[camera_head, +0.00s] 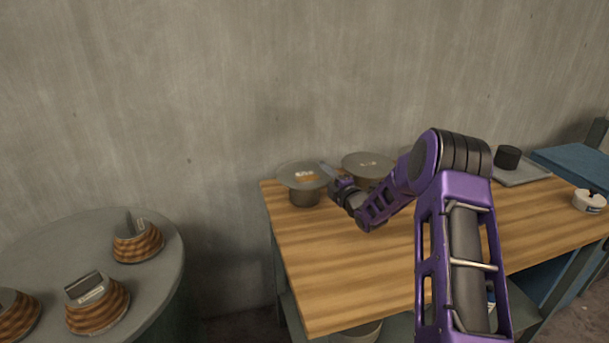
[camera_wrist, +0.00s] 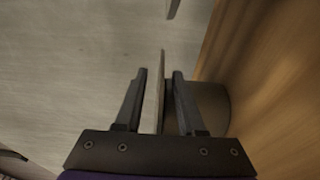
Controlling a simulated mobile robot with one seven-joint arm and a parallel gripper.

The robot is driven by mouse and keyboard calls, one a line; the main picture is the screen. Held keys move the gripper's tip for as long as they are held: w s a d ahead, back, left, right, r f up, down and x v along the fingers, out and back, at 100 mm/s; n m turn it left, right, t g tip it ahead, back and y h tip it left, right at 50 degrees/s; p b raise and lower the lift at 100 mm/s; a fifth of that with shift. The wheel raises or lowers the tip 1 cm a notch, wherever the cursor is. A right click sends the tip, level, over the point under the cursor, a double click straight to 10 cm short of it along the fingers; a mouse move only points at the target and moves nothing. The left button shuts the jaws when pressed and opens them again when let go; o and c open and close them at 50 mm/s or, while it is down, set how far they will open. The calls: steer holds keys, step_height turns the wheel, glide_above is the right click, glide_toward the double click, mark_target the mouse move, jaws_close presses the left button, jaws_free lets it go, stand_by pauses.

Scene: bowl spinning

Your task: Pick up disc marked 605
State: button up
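A flat grey disc (camera_head: 303,175) with an orange label lies on a dark round stand (camera_head: 306,196) at the table's left back corner. Its marking is too small to read, so I cannot confirm 605. My gripper (camera_head: 332,174) is at the disc's right edge. In the wrist view, the disc (camera_wrist: 160,92) shows edge-on between my open fingers (camera_wrist: 156,100). A gap shows on the left finger's side; the right finger is close to the disc, and contact is unclear. The stand (camera_wrist: 211,105) shows beyond the right finger.
A second disc (camera_head: 367,160) on a stand is just right of my gripper. The wooden table (camera_head: 320,265) is clear in front. A grey round table (camera_head: 165,285) at left holds several ribbed brown pieces. A wall (camera_head: 200,100) stands behind.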

steer(key=shift+x, duration=0.8)
jaws_close()
stand_by(0.9)
